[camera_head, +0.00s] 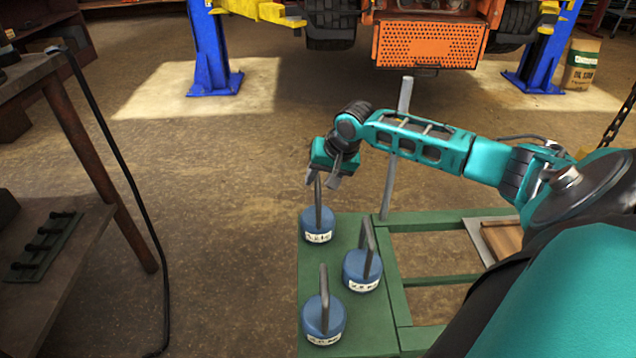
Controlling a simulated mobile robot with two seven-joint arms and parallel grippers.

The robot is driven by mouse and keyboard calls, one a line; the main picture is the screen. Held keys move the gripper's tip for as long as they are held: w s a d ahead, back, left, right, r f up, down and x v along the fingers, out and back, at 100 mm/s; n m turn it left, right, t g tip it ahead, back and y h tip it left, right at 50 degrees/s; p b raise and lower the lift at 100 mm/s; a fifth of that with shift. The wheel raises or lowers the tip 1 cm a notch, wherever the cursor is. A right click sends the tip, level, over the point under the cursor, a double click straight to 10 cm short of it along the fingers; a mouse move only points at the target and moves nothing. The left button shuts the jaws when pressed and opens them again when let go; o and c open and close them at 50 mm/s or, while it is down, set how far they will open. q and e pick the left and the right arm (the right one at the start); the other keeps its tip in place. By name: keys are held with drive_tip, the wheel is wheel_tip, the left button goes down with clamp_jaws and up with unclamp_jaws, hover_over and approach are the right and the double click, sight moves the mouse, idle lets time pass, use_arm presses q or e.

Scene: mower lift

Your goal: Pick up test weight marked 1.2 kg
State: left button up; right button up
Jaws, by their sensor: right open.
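Three blue test weights with upright grey handles stand on a green bench top. The far weight (317,226) has a label too blurred to read surely; it may say 1.2 kg. The middle-right weight (362,271) seems to be marked 2.5 kg. The near weight (323,320) has a label I cannot read. My right gripper (324,183) is open at the top of the far weight's handle. I cannot tell whether its fingers straddle the handle or touch it. My left gripper is not in view.
The green bench frame (437,281) has open gaps to the right of the weights. A grey post (394,150) rises behind the gripper. A workbench (40,240) with a hanging black cable stands left. An orange mower (428,42) sits between blue lift posts. Floor between is clear.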

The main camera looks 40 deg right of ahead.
sight(319, 182)
drive_tip(key=shift+b+x, duration=0.4)
drive_tip(key=shift+x, duration=1.15)
clamp_jaws()
drive_tip(key=shift+d, duration=0.1)
drive_tip(key=shift+w+r, duration=0.15)
drive_tip(key=shift+r, duration=0.05)
